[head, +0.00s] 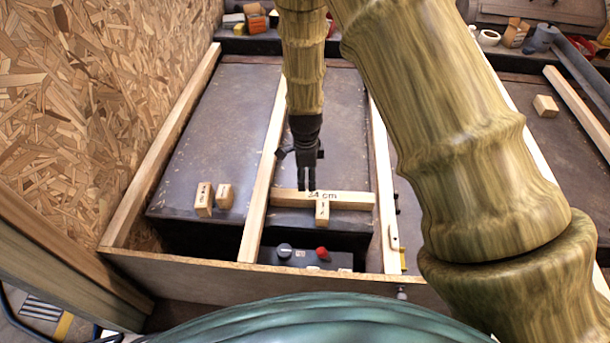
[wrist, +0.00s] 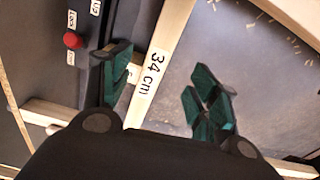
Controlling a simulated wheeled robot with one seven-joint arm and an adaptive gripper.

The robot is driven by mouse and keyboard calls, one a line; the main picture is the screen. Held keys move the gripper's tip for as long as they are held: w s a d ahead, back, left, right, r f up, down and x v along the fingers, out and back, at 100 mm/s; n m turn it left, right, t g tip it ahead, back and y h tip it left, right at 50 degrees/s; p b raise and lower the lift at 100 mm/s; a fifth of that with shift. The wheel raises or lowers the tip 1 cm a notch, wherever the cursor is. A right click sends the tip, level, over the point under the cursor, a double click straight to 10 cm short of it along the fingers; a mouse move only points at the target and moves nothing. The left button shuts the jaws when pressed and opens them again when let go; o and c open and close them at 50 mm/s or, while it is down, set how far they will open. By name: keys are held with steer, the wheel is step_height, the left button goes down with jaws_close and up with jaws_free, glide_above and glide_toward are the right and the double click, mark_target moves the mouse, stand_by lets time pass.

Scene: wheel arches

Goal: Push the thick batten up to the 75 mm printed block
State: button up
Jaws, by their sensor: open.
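A pale wooden batten marked "34 cm" (head: 350,200) lies crosswise between two long rails. In the wrist view the batten (wrist: 165,50) runs between my spread fingers. My gripper (head: 308,187) points down at the batten's far side in the head view, open; I cannot tell whether it touches. A small printed block (head: 322,214) stands against or close to the batten's near side. Another printed block (head: 203,200) and a small block (head: 224,196) stand in the left bay. The prints are too small to read, so I cannot tell which block is the 75 mm one.
The middle rail (head: 265,165) and right rail (head: 383,185) bound the bay. A dark control box with a red knob (head: 322,254) sits below its near end. A front board (head: 200,270) crosses the near side. The dark panel beyond the batten is clear.

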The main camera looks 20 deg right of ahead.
mark_target(305, 194)
steer(key=shift+w+a+f+m, duration=0.2)
steer(key=shift+a+f+m, duration=0.1)
steer(key=shift+m, duration=0.1)
step_height(305, 194, down, 11)
steer(key=shift+r+b, duration=0.1)
steer(key=shift+b, duration=1.1)
steer(key=shift+c, duration=0.4)
steer(key=c, duration=1)
steer(key=o, duration=1.1)
